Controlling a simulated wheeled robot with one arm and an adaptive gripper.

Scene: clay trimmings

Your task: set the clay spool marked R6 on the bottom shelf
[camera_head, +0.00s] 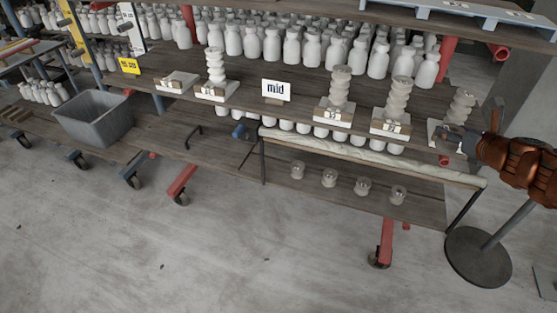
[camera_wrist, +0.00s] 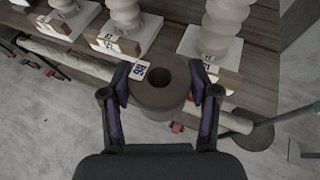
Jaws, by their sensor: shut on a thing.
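The clay spool marked R6 (camera_wrist: 160,97) is a grey-brown round piece with a dark hole in its top and a white R6 tag on its rim. My gripper (camera_wrist: 164,88) is shut on it, one finger at each side. In the head view my gripper (camera_head: 457,140) is at the right end of the rack, in front of the middle shelf; the spool is hard to make out there. The bottom shelf (camera_head: 335,202) is a dark wooden board low under the middle one. Several small grey, glassy-looking pieces (camera_head: 329,178) stand on it in a row.
The middle shelf carries a "mid" sign (camera_head: 276,90), white bottles and stacked pale columns on white bases (camera_head: 333,113). A pale padded rail (camera_head: 370,155) runs above the bottom shelf's front. A grey bin (camera_head: 95,118) sits at left. A round stand base (camera_head: 478,257) is at right. Front floor is clear.

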